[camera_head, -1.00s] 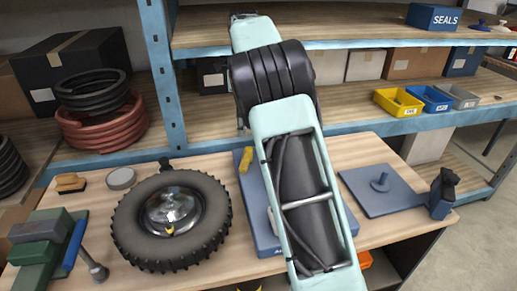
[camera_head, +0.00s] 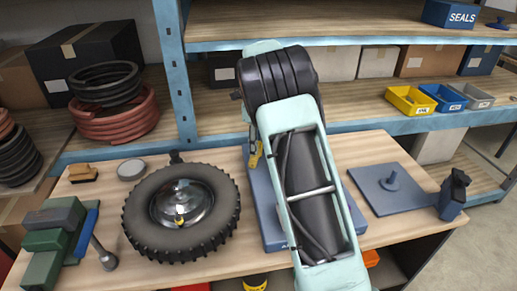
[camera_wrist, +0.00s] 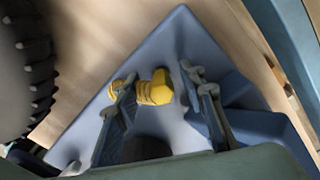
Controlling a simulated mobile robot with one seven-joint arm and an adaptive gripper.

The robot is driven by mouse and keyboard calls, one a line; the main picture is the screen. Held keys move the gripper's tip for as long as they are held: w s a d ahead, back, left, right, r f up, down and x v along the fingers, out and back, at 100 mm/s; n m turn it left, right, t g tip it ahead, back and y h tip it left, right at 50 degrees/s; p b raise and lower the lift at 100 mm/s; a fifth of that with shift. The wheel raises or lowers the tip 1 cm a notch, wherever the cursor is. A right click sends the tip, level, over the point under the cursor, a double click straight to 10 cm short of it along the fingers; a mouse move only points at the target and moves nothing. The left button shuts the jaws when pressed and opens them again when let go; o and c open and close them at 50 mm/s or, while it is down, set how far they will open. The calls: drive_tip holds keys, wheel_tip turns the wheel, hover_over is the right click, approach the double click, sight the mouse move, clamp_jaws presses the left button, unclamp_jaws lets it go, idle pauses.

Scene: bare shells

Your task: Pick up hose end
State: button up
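A yellow ribbed piece (camera_wrist: 156,90), which looks like the hose end, lies over the blue tray (camera_wrist: 180,40) in the wrist view. It also shows in the head view (camera_head: 255,155), just left of my arm. My gripper (camera_wrist: 163,85) is open, with one finger on each side of the piece's thicker right part. The left finger overlaps the thinner left part, and I cannot tell if it touches. A gap shows between the yellow piece and the right finger. In the head view my arm hides most of the gripper and the tray.
A knobbly tyre (camera_head: 143,232) lies left of the tray on the wooden workbench (camera_head: 110,195). A blue plate with a peg (camera_head: 378,203) is to the right. Green blocks (camera_head: 50,235) and a blue-handled tool (camera_head: 104,256) are at the left. Shelves with bins stand behind.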

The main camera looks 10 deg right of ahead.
clamp_jaws()
idle(0.4)
drive_tip(key=shift+r, duration=0.55)
wheel_tip(320, 180, up, 2)
drive_tip(key=shift+r, duration=0.15)
drive_tip(key=s+r+b, duration=0.3)
drive_tip(key=s+r, duration=0.6)
drive_tip(key=s, duration=0.5)
drive_tip(key=shift+r, duration=0.35)
